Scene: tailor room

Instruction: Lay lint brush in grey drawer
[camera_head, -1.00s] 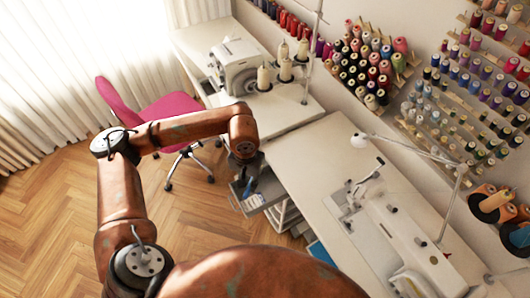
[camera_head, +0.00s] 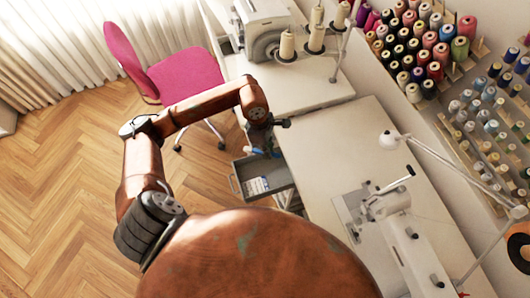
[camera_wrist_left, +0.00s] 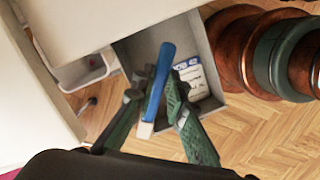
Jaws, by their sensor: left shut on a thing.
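The lint brush (camera_wrist_left: 157,80), with a long blue part and a pale end, is held between the fingers of my left gripper (camera_wrist_left: 153,98) in the left wrist view. Behind it in that view is the open grey drawer (camera_wrist_left: 203,42). In the head view the drawer (camera_head: 235,186) is pulled out from under the white table. My left gripper (camera_head: 272,139) is above the drawer's table-side end, close to the table edge. A bit of blue shows below it. The height of the brush over the drawer floor is hard to judge. My right gripper is not in view.
A white-and-blue packet (camera_head: 257,186) lies in the drawer; it also shows in the wrist view (camera_wrist_left: 190,78). The white table (camera_head: 320,150) bears a sewing machine (camera_head: 395,225). A pink chair (camera_head: 185,75) stands beyond. Wooden floor left of the drawer is clear.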

